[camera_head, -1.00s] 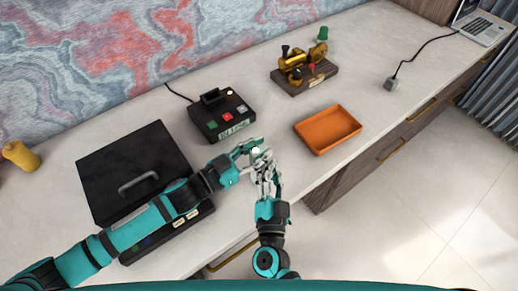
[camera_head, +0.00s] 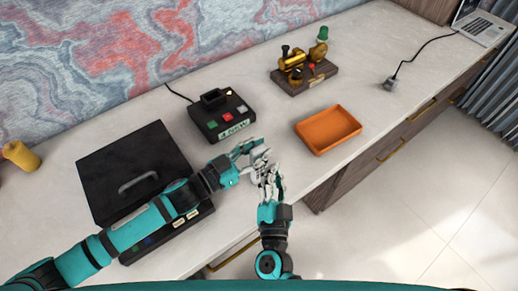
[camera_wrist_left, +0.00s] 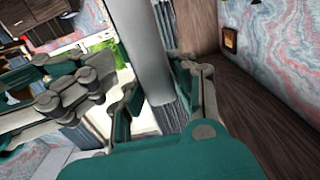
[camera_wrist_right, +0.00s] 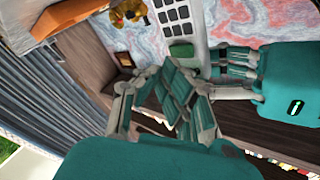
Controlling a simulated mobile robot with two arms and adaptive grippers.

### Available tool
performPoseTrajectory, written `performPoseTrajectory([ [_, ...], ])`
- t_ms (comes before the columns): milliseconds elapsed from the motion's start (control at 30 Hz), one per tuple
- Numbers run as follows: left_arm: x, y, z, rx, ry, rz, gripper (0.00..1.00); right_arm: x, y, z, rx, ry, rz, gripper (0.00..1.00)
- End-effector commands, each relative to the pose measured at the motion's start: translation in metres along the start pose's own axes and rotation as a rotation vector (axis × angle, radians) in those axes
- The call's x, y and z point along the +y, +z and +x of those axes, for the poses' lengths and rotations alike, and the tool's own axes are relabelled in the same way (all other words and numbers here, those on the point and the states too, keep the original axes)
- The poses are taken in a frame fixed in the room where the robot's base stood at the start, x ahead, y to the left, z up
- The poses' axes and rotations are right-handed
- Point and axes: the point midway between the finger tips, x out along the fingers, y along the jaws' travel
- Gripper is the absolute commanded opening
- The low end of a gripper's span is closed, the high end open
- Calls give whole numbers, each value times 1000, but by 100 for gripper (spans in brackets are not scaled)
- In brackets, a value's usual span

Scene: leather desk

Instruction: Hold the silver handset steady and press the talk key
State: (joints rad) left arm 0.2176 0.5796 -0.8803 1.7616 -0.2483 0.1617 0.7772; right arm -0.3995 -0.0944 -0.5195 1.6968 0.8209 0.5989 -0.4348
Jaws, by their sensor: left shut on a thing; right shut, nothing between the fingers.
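The silver handset shows in the right wrist view (camera_wrist_right: 173,22) as a pale slab with several dark keys. A green key (camera_wrist_right: 181,52), likely the talk key, lies below them. My left gripper (camera_head: 257,150) is shut on the handset, which runs between its fingers in the left wrist view (camera_wrist_left: 146,45). My right gripper (camera_head: 268,172) is shut and empty, just in front of the left one. In the right wrist view its closed fingertips (camera_wrist_right: 172,75) lie just below the green key; I cannot tell whether they touch. In the head view the grippers mostly hide the handset.
A black device with colored buttons (camera_head: 222,121) stands behind the grippers. A black case with a handle (camera_head: 125,165) lies under my left arm. An orange tray (camera_head: 328,130) is to the right, a brass model on a wooden base (camera_head: 305,75) farther back. Desk between them is clear.

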Motion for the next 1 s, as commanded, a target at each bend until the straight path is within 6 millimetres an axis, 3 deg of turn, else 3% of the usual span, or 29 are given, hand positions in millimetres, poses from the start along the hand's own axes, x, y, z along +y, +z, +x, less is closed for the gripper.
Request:
performPoseTrajectory([
  [167,0,0,0,0,0,0,0,1,-1,-2,0,1,-1,0],
  [700,0,0,0,0,0,0,0,24,-23,-43,-1,1,-1,0],
  [1000,0,0,0,0,0,0,0,26,-26,-48,1,1,0,0],
])
